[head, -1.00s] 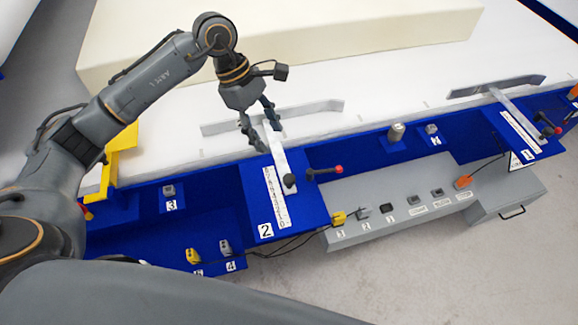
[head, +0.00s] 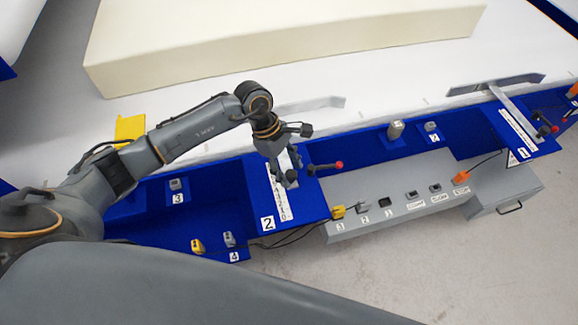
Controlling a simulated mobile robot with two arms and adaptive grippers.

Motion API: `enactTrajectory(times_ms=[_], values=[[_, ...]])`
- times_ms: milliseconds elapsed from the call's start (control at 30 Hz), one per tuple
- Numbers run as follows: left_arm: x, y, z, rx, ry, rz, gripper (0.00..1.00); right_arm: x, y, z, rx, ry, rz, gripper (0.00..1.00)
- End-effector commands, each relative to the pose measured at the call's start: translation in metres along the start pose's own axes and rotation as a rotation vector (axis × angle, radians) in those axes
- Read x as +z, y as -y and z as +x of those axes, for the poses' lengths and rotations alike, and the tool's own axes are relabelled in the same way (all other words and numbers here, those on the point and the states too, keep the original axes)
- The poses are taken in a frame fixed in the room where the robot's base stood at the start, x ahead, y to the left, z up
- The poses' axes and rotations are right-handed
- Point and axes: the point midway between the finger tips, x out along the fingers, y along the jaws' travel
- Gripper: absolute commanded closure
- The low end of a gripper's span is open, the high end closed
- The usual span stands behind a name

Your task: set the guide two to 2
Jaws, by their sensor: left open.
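Guide two is on the blue panel marked with a 2 (head: 267,223). Its white scale strip (head: 282,205) shows below the gripper, with the upper part covered. Its grey fence plate (head: 325,102) lies on the white table behind my arm. A black lever with a red ball end (head: 339,165) sticks out to the right of the scale. My left gripper (head: 289,178) is open and points down over the guide's bar, at the place of its black knob. The fingers hide most of the bar and knob, so contact cannot be told. My right gripper is not in view.
A large cream foam block (head: 280,45) lies across the white table. Guide one, with its own scale (head: 518,131), is at the right. A grey button box (head: 400,208) stands in front. A yellow part (head: 130,127) is behind my left arm.

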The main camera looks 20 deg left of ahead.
Motion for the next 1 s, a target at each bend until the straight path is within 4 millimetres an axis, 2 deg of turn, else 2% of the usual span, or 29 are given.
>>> enactTrajectory(times_ms=[200, 267, 467, 667, 1000], values=[[0.000, 0.000, 0.001, 0.000, 0.000, 0.000, 0.49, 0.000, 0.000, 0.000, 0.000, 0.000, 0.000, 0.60], [0.000, 0.000, 0.001, 0.000, 0.000, 0.000, 0.60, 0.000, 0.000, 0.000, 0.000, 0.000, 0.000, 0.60], [0.000, 0.000, 0.000, 0.000, 0.000, 0.001, 1.00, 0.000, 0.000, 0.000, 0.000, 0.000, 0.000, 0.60], [0.001, 0.001, 0.001, 0.000, 0.000, 0.001, 1.00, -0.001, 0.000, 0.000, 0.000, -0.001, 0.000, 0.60], [0.027, 0.029, 0.012, -0.003, 0.001, 0.002, 1.00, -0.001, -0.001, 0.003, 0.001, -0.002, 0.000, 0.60]])
